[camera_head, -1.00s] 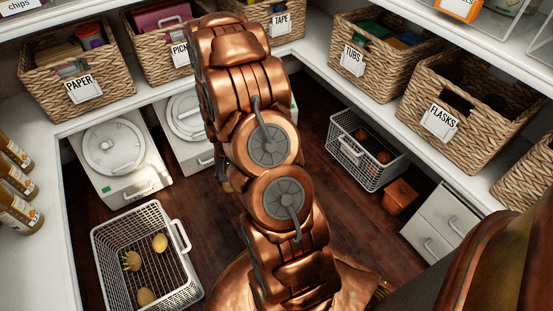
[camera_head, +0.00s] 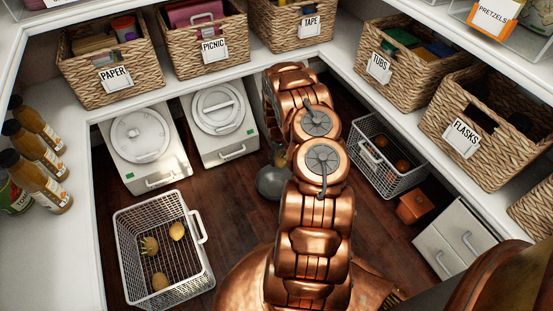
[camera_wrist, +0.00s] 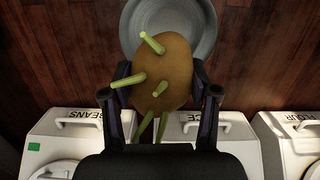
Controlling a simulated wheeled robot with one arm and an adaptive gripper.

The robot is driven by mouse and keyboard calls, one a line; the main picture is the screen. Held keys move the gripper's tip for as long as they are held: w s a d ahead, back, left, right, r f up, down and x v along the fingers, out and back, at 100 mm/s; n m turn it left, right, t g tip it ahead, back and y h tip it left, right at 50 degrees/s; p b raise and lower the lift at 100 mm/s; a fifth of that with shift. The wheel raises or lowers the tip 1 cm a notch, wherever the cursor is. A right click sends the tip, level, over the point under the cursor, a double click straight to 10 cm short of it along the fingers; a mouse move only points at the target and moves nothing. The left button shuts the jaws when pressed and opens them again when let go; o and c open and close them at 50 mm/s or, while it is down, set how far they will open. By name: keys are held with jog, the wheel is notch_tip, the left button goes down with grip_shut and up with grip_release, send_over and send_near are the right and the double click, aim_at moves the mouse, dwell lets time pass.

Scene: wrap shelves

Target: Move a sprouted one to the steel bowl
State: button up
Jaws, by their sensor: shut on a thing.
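My gripper (camera_wrist: 160,98) is shut on a brown potato with several green sprouts (camera_wrist: 168,80) in the wrist view. Behind the potato, from the wrist camera, lies the grey steel bowl (camera_wrist: 195,22) on the wooden floor, partly covered by the potato. In the head view the bowl (camera_head: 272,183) shows beside my arm, which hides part of it.
White lidded bins (camera_head: 144,147) line the back under the shelf. A wire basket with onion-like items (camera_head: 362,166) and a small orange box (camera_head: 414,208) stand at right. Wicker baskets (camera_head: 207,55) fill the shelf above. Dark floor is open between the left basket and the bowl.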

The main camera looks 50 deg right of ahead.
aim_at(277, 160)
jog(key=shift+w+d+f+n, duration=0.1)
jog(key=shift+w+f+n, duration=0.3)
jog(key=shift+f, duration=0.35)
jog(key=shift+w+f+n, duration=0.3)
jog(key=shift+w+f, duration=0.2)
jog(key=shift+f, duration=0.2)
notch_tip(277, 160, down, 6)
jog(key=b, duration=0.4)
jog(key=shift+r, duration=0.1)
jog(key=o, duration=1.3)
jog(key=shift+o, duration=0.2)
jog(key=r, duration=0.3)
jog(key=w+r, duration=0.1)
jog(key=r, duration=0.7)
jog(key=shift+w+d+r, duration=0.1)
jog(key=shift+w+d, duration=0.05)
jog(key=shift+w, duration=0.05)
jog(key=shift+r, duration=0.35)
